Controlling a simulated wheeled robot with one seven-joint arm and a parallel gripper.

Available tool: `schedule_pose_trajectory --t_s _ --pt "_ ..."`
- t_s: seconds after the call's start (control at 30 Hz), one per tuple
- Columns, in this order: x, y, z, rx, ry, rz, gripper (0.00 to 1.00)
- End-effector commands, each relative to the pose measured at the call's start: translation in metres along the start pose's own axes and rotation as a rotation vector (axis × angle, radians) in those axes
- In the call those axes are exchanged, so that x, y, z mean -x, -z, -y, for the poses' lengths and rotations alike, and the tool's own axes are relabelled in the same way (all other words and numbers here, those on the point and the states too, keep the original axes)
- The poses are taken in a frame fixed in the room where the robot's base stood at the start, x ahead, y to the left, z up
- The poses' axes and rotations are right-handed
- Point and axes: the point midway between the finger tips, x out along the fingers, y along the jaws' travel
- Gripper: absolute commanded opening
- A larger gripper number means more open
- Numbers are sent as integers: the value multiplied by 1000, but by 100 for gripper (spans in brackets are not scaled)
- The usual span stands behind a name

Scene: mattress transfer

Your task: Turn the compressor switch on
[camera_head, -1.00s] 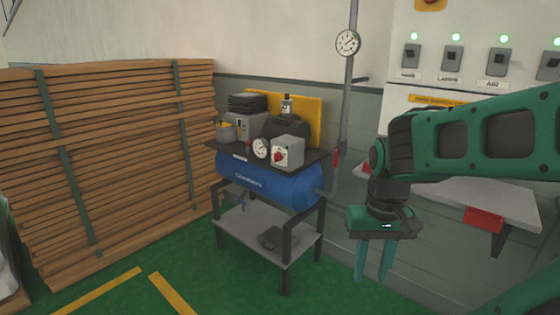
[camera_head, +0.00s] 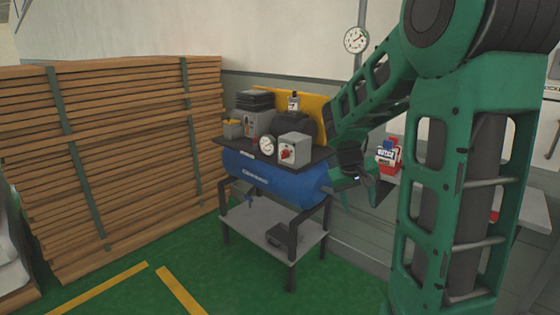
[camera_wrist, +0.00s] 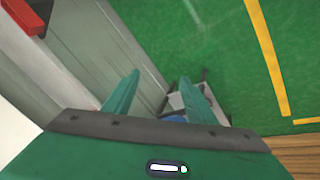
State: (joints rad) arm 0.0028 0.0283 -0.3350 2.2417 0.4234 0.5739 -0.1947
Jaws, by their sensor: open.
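The compressor has a blue tank (camera_head: 265,178) on a dark stand. A grey switch box (camera_head: 295,146) with a red rotary knob (camera_head: 287,155) sits on its top plate, beside a round white gauge (camera_head: 267,146). I cannot read the knob's setting. My gripper (camera_wrist: 159,76) is open and empty in the wrist view, its two teal fingers apart. Part of the compressor stand (camera_wrist: 192,98) shows beyond the fingers in the wrist view; the knob is hidden there.
A tall stack of wooden boards (camera_head: 120,150) stands left of the compressor. A red and blue container (camera_head: 389,155) is right of my wrist. A wall gauge (camera_head: 355,40) hangs behind. Green floor with yellow lines (camera_head: 182,290) is clear in front. My arm covers much of the right.

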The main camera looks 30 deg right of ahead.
Motion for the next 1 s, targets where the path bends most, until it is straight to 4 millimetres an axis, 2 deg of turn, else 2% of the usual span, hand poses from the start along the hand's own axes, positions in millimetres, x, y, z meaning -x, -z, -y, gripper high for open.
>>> schedule_pose_trajectory --t_s 0.03,0.1,0.27,0.47,0.67,0.8,1.0 --pt "-10 21 4 28 -39 -23 51" --pt "-20 50 7 64 -95 -67 51" --pt "-40 116 20 162 -229 -171 51" --pt "-57 193 49 309 -407 -314 51" --pt "-65 261 98 483 -589 -470 51" --pt "-65 300 145 616 -715 -587 51" --pt "-62 333 211 775 -856 -731 51"
